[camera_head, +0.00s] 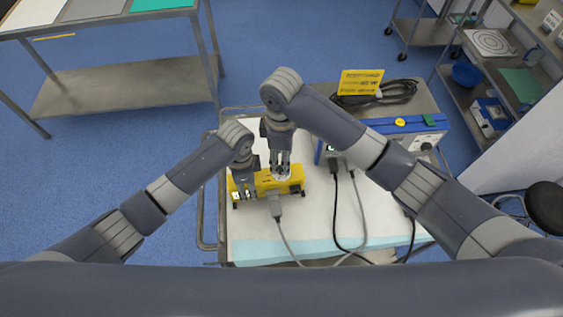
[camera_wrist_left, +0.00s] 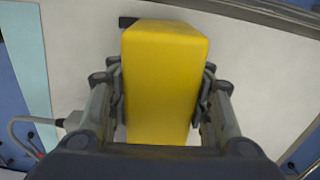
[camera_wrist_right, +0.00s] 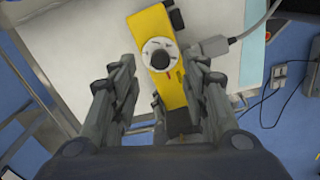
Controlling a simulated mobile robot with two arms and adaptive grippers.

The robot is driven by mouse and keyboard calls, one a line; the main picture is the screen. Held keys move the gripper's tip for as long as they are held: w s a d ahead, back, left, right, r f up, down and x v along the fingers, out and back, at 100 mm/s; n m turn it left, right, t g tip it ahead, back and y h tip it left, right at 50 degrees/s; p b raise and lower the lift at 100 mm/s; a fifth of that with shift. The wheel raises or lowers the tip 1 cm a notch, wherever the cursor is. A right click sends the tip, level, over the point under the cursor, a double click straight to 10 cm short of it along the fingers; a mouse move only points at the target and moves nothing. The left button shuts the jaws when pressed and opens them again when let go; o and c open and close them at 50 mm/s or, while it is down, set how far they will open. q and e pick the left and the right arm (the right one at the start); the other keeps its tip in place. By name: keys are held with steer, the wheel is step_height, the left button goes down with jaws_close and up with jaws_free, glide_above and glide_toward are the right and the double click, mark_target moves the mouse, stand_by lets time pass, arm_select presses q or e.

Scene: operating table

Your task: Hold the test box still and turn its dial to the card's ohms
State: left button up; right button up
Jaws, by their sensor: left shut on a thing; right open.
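The yellow test box (camera_head: 295,184) lies on the white-covered cart top. My left gripper (camera_head: 244,188) is shut on its left end. In the left wrist view the yellow box (camera_wrist_left: 163,80) sits between the two finger pads. My right gripper (camera_head: 280,168) is open above the box, over the dial. In the right wrist view the round pale dial with a dark knob (camera_wrist_right: 159,57) lies beyond and between the open fingers (camera_wrist_right: 160,85), not gripped. The yellow card (camera_head: 360,82) stands at the back of the cart; its print is too small to read.
A grey plug and cable (camera_head: 274,208) run from the box's front side. A blue-topped instrument (camera_head: 400,126) with black and grey leads stands right of the box. A coiled black cable (camera_head: 395,92) lies by the card. The cart's front left is clear.

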step_height(320, 180, up, 7)
steer(key=shift+r, duration=0.2)
stand_by(0.3)
arm_select(q)
steer(key=o, duration=1.4)
